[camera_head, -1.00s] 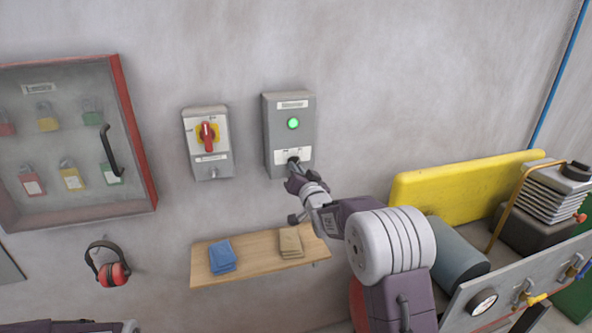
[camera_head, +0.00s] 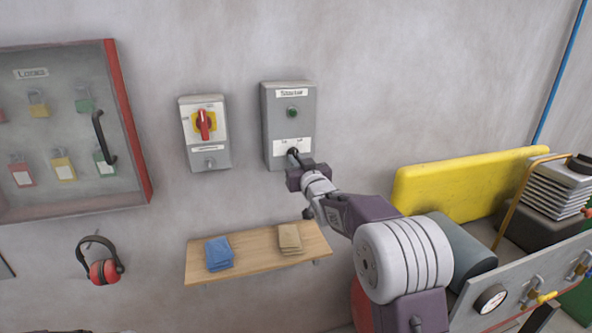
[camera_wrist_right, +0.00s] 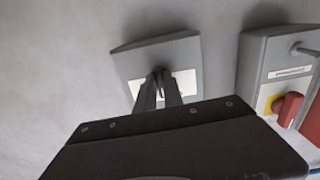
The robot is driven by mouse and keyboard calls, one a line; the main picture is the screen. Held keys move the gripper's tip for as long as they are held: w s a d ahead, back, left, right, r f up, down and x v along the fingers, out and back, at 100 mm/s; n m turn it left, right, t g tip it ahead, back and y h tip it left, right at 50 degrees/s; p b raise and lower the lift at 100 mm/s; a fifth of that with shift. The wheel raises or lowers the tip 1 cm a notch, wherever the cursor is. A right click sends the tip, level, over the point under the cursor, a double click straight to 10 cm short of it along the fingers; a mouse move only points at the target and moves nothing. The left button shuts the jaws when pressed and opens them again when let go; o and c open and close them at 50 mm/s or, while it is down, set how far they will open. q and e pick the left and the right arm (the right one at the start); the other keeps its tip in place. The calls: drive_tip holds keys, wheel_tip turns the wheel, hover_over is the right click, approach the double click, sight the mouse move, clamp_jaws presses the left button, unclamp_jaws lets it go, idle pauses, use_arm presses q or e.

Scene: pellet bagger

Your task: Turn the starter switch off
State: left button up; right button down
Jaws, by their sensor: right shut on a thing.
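The grey starter box (camera_head: 289,105) hangs on the wall in the head view, with a label at its top. The starter switch (camera_head: 293,153) sits on the white plate low on the box, mostly hidden by my gripper. My right gripper (camera_head: 298,164) is shut on the switch. In the right wrist view the fingers (camera_wrist_right: 158,88) meet at the switch in front of the white plate (camera_wrist_right: 185,84); the knob itself is barely visible. My left gripper is not in view.
Left of the box is an isolator with a red handle (camera_head: 204,124) on yellow. A glass-fronted lock cabinet (camera_head: 117,120) hangs further left. A wooden shelf (camera_head: 258,255) with cloths is below. The machine with a yellow panel (camera_head: 470,184) stands at the right.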

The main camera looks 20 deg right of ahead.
drive_tip(key=shift+d+n+b, duration=0.15)
drive_tip(key=shift+n+b, duration=1.85)
drive_tip(key=shift+n, duration=0.8)
drive_tip(key=shift+r, duration=0.1)
drive_tip(key=c, duration=1.6)
unclamp_jaws()
drive_tip(key=shift+o, duration=0.7)
drive_tip(key=shift+s, duration=0.1)
